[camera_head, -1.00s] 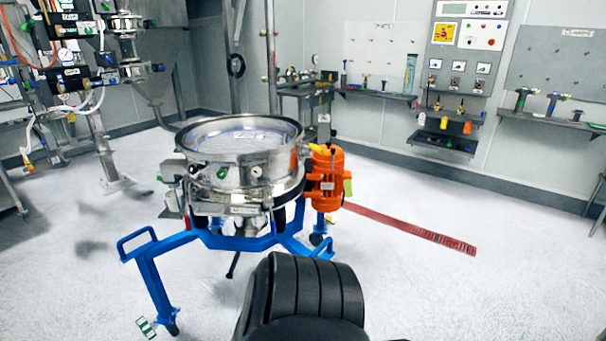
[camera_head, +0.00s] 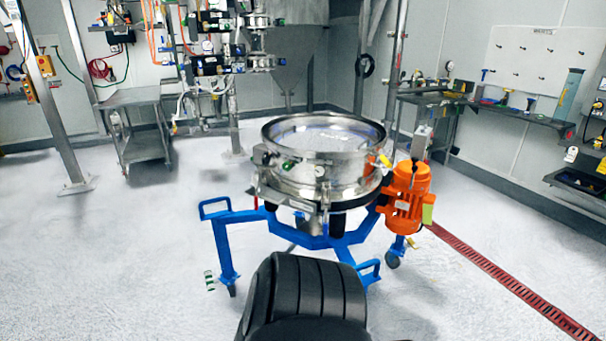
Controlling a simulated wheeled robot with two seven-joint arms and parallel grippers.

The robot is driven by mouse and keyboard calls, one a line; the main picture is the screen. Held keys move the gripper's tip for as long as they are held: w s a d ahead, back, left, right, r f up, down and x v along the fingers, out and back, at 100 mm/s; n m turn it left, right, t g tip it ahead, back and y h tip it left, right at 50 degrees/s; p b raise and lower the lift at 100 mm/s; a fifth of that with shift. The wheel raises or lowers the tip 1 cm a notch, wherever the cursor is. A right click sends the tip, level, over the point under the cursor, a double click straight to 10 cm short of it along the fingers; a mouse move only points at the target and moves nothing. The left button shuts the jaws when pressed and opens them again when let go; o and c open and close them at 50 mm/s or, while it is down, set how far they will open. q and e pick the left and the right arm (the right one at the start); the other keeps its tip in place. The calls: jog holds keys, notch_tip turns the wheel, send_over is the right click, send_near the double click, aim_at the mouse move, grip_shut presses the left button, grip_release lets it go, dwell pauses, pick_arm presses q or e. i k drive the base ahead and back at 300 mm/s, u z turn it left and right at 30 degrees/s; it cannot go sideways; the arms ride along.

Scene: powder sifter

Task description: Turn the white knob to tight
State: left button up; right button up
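The powder sifter (camera_head: 322,178) stands ahead of me, a round steel drum on a blue wheeled frame (camera_head: 228,240). An orange motor (camera_head: 407,195) is fixed at its right side. Small fittings show on the drum's front, among them a green-marked one (camera_head: 288,166) and a small round pale one (camera_head: 319,170). They are too small to tell which is the white knob or how far it is turned. Neither of my grippers shows in the head view.
A red floor grate (camera_head: 510,282) runs to the right of the sifter. A steel cart (camera_head: 142,135) stands at the back left beside a post (camera_head: 55,110). A shelf (camera_head: 525,117) lines the right wall. The floor left of the sifter is clear.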

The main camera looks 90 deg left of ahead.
aim_at(319, 172)
jog(key=u, duration=1)
jog(key=i, duration=0.85)
jog(key=u, duration=0.85)
